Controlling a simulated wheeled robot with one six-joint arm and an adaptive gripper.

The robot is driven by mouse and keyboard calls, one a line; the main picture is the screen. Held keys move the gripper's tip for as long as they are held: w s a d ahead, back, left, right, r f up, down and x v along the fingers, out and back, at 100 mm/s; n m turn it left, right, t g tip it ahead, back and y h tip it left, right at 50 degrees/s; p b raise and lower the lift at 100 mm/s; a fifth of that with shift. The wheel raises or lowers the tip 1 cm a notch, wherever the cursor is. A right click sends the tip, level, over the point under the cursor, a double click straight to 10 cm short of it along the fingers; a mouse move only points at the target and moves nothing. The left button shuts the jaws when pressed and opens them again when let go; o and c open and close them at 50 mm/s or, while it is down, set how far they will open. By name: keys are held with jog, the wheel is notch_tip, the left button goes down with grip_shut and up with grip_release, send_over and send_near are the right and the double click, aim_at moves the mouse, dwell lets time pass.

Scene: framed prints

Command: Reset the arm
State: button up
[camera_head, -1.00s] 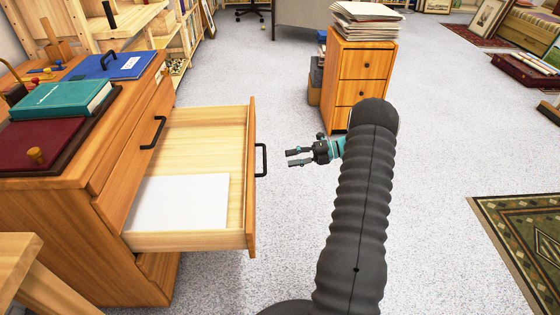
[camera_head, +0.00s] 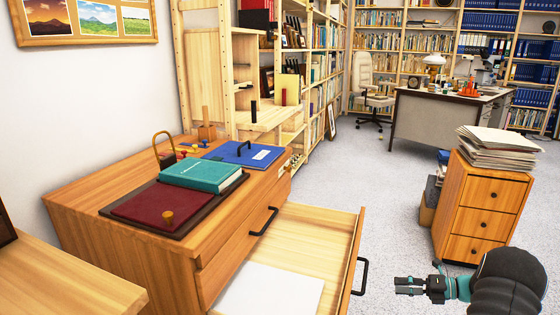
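My gripper (camera_head: 408,286) is at the lower right, to the right of the open drawer's black handle (camera_head: 361,276) and apart from it. Its two fingers point left with a gap between them and nothing held. My dark arm covers the lower right corner. The wooden drawer (camera_head: 318,227) is pulled out from the dresser (camera_head: 128,248), with a white sheet or flat pad (camera_head: 270,290) lying inside. The drawer's near end is cut off by the frame's bottom edge.
On the dresser lie a teal book (camera_head: 203,175), a dark red board (camera_head: 150,205) and a blue binder (camera_head: 243,154). A small wooden cabinet (camera_head: 482,205) piled with papers (camera_head: 497,146) stands behind my gripper. Carpet floor (camera_head: 385,185) is open between drawer and cabinet.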

jog(key=s+a+f+n+g+h, duration=0.2)
jog(key=s+f+n, duration=0.3)
jog(key=f+n, duration=0.1)
jog(key=s+a+r+n+g+h, duration=0.25)
jog(key=s+n, duration=0.25)
jog(key=n, duration=0.3)
jog(key=s+a+r+n+t+h, duration=0.1)
jog(key=s+a+r+n+h, duration=0.2)
jog(key=s+a+r+n, duration=0.4)
jog(key=s+a+r+n+t+h, duration=0.1)
jog(key=s+a+r+n+h, duration=0.2)
jog(key=s+a+r+n, duration=0.4)
jog(key=s+a+r+n+t+h, duration=0.2)
jog(key=s+a+r+n, duration=0.5)
jog(key=r, duration=0.8)
jog(key=s+n+h, duration=0.1)
jog(key=n, duration=0.2)
jog(key=shift+s+a+r, duration=0.2)
jog(key=shift+a+r, duration=0.1)
jog(key=shift+a, duration=0.15)
